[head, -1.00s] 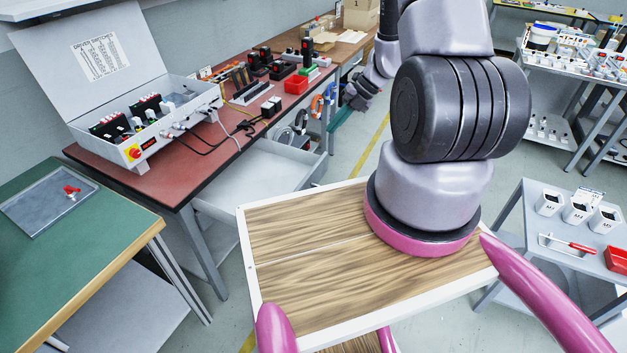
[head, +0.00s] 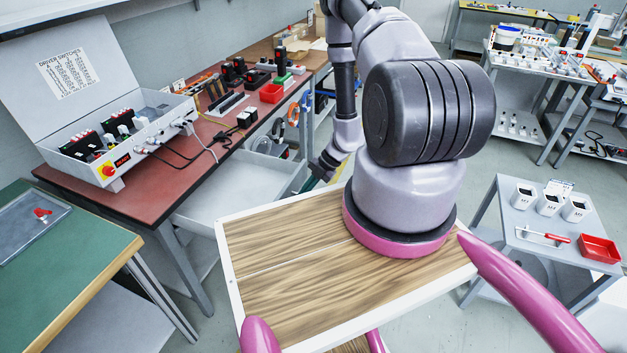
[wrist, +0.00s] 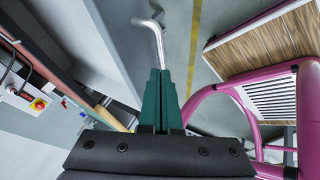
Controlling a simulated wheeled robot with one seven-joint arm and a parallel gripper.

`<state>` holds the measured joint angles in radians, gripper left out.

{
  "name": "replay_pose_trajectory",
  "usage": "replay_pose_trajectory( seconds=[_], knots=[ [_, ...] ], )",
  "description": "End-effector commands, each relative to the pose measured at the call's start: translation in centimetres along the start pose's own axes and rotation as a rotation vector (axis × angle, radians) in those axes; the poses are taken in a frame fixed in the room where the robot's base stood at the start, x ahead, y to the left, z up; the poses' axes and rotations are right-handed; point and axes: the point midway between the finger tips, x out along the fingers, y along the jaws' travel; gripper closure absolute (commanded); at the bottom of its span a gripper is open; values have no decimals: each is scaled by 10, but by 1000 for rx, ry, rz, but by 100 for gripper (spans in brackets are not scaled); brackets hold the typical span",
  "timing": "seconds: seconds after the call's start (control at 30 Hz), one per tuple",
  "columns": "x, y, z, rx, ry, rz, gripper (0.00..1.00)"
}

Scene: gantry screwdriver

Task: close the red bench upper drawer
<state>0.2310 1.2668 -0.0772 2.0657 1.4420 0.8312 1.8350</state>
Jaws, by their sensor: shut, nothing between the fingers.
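The red bench (head: 130,200) stands left of centre in the head view. Its upper drawer (head: 230,195) is light grey, looks empty and is pulled well out from under the red top. My gripper (head: 312,184) is small in the head view, low beside the drawer's outer right end; whether it touches cannot be told. In the wrist view my dark green fingers (wrist: 162,95) are shut together, holding nothing. A bent silver rod (wrist: 157,38), perhaps a handle, shows just beyond the fingertips. A grey panel, probably the drawer (wrist: 105,45), lies to their left.
A green-topped bench (head: 75,245) stands at the near left. An open grey switch box (head: 120,150) sits on the red bench. A grey trolley (head: 520,225) with cups and a red tray (head: 599,250) stands right.

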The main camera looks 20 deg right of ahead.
Motion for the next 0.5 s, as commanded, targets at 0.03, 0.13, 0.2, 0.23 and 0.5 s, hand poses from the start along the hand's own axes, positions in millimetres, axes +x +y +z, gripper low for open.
replay_pose_trajectory(
  seconds=[0.03,0.13,0.2,0.23,0.5],
  knots=[
    [4,9,0,-5,1,1,100],
    [11,22,0,-5,0,0,100],
    [14,28,0,-3,0,0,100],
    [15,30,0,-3,0,0,100],
    [18,36,0,-1,0,0,100]
  ],
)
